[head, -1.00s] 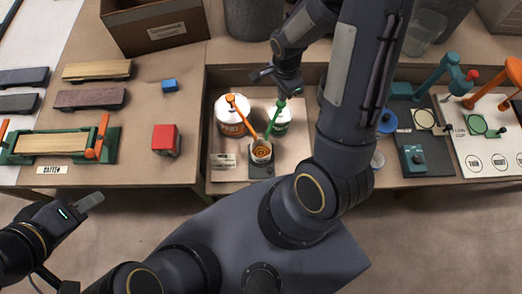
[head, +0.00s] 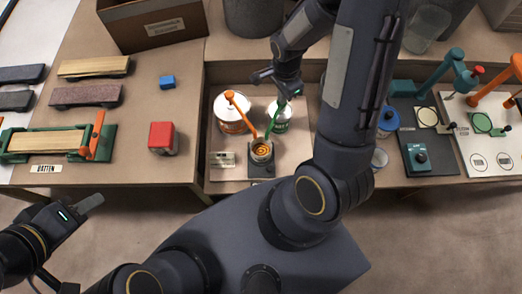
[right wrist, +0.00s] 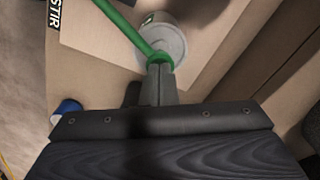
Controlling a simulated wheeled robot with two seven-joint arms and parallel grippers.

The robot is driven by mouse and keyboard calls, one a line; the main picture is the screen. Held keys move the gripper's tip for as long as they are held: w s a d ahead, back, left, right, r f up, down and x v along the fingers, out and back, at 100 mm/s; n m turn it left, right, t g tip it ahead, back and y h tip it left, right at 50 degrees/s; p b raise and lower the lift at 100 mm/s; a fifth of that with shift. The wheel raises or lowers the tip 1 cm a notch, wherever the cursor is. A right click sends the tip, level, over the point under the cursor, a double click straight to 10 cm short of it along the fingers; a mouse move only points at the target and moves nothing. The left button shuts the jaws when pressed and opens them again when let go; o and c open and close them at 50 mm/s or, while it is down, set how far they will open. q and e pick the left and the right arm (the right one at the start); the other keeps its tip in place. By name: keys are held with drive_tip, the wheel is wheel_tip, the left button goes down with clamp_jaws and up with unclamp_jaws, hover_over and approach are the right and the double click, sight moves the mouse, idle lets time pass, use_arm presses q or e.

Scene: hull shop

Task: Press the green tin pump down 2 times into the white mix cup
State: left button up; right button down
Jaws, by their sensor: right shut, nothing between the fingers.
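The green-labelled white tin (head: 279,118) stands in the recessed part of the bench. Its green pump (head: 271,128) has a spout slanting down to the mix cup (head: 262,151), which has orange contents showing inside and sits on a dark base. My right gripper (head: 290,93) is shut and empty at the top of the pump. In the right wrist view, its fingertips (right wrist: 159,84) are at the head of the green pump (right wrist: 132,27), above the tin's lid (right wrist: 170,45); contact is unclear. My left gripper (head: 90,204) is away in front of the bench, jaws unclear.
A white tin with an orange pump (head: 233,110) stands just left of the green one, its spout also reaching the cup. A blue-topped tin (head: 387,119) is to the right, beyond my right arm. A red block (head: 163,138) lies on the left bench.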

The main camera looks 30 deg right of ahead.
drive_tip(key=shift+r, duration=0.1)
drive_tip(key=shift+r+p, duration=1.2)
drive_tip(key=shift+r, duration=0.15)
wheel_tip(320, 180, up, 6)
drive_tip(key=p, duration=0.4)
drive_tip(key=shift+p, duration=0.35)
